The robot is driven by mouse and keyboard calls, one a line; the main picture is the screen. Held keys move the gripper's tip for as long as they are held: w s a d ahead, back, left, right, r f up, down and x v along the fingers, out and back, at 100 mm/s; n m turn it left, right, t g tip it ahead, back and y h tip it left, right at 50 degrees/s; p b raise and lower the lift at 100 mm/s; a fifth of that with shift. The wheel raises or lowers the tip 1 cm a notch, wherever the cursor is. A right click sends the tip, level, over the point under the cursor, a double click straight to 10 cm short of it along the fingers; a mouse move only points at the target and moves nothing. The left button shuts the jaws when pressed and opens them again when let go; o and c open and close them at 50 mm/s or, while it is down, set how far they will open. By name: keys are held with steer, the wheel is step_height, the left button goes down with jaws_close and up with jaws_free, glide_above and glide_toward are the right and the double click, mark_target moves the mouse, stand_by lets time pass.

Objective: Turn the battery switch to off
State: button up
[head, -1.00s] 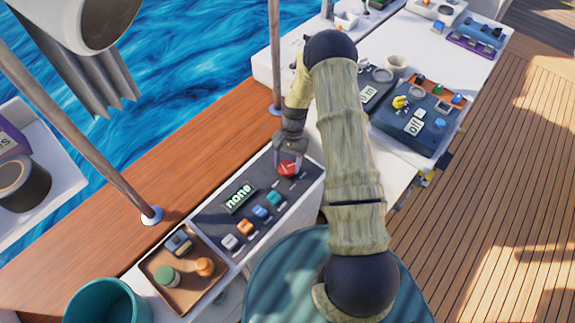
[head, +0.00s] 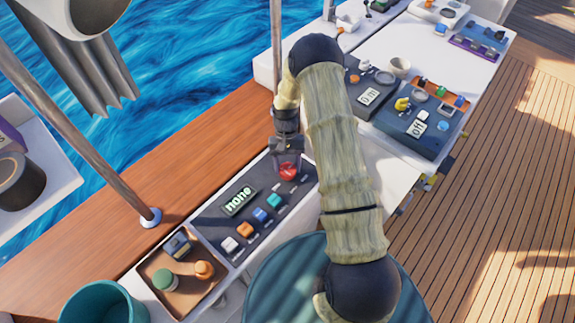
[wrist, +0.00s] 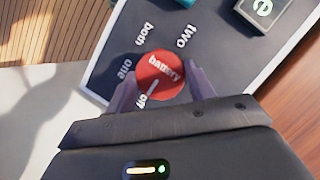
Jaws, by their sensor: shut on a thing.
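The battery switch is a round red knob marked "battery" (wrist: 160,70) on a dark panel (head: 215,225). It also shows in the head view (head: 288,172). Labels "two", "both", "one" and a partly covered "off" (wrist: 143,98) ring it. The white pointer line on the knob points at the "off" label. My gripper (wrist: 163,92) is shut on the knob, with one finger on each side. In the head view my gripper (head: 287,163) reaches down onto the knob from above. The panel's display (head: 239,200) reads "none".
White, orange, blue and teal switches (head: 260,214) line the same panel. A brown tray (head: 215,294) with small caps sits at its near end, by a teal bucket (head: 103,303). A metal post (head: 85,125) stands left. Another panel reading "off" (head: 417,128) lies to the right.

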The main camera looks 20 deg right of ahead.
steer(key=shift+w, duration=0.15)
steer(key=o, duration=1)
steer(key=shift+c, duration=0.2)
steer(key=b+v, duration=0.2)
steer(key=v, duration=1.5)
steer(key=shift+r, duration=0.25)
